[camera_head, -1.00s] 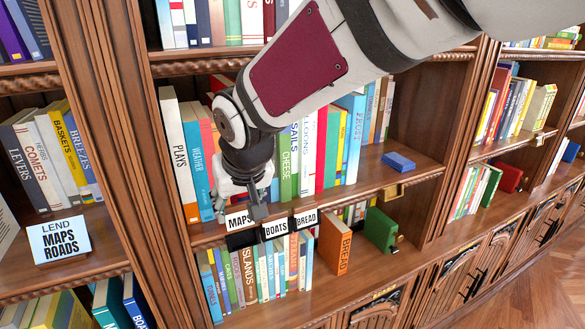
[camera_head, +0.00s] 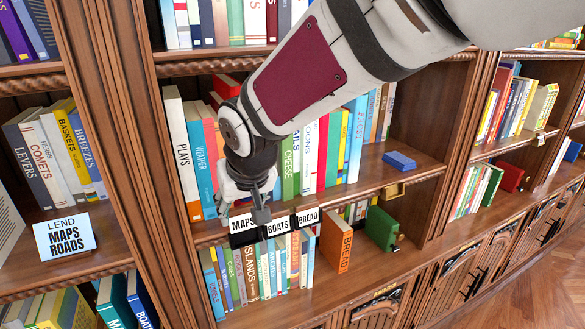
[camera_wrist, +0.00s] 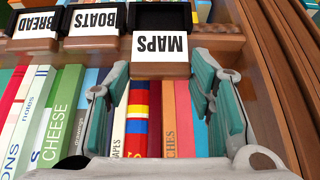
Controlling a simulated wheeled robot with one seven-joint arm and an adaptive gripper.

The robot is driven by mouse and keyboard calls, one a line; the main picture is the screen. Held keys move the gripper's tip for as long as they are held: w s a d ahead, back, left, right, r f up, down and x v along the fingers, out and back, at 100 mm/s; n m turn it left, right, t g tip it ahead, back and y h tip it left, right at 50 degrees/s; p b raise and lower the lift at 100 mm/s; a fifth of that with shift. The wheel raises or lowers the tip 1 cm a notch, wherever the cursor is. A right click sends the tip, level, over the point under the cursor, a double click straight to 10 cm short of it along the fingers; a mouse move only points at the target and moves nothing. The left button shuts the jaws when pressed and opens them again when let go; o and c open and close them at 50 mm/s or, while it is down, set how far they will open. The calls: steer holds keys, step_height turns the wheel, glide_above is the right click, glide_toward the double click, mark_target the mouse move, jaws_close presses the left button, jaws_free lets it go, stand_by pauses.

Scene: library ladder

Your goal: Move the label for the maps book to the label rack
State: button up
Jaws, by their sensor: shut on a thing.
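The maps label (camera_head: 241,223), a white card lettered MAPS on a small wooden block, is at the front edge of the middle shelf, left of the boats label (camera_head: 278,226) and bread label (camera_head: 307,215). The maps label appears upside down in the wrist view (camera_wrist: 160,45). My gripper (camera_head: 262,214) is at the maps label, with one finger hiding part of it in the head view. I cannot tell which part is the label rack.
Black holders (camera_head: 242,239) are beside the labels. A card reading LEND MAPS ROADS (camera_head: 65,236) stands on the left shelf. A blue book (camera_head: 399,161) lies on the clear right part of the middle shelf.

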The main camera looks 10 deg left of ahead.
mark_target(244, 224)
steer(key=shift+s+d+f, duration=0.1)
steer(key=shift+s+f, duration=0.05)
steer(key=shift+f, duration=0.6)
steer(key=shift+s+d+f, duration=0.1)
steer(key=shift+f, duration=0.65)
steer(key=o, duration=1.3)
steer(key=v, duration=1.2)
steer(key=s+d+m+h+b, duration=0.2)
steer(key=d+m, duration=0.1)
steer(key=d, duration=1.7)
steer(key=s+d+f+m, duration=0.1)
steer(key=s+d, duration=0.1)
steer(key=d, duration=0.1)
steer(key=s+d+f+m+b, duration=0.1)
steer(key=s+d+f, duration=0.1)
steer(key=s+d, duration=0.1)
steer(key=s+d+f+m+h+b, duration=0.1)
steer(key=s+d+f, duration=0.1)
steer(key=d, duration=0.2)
steer(key=shift+s+d, duration=0.2)
steer(key=shift+s, duration=0.05)
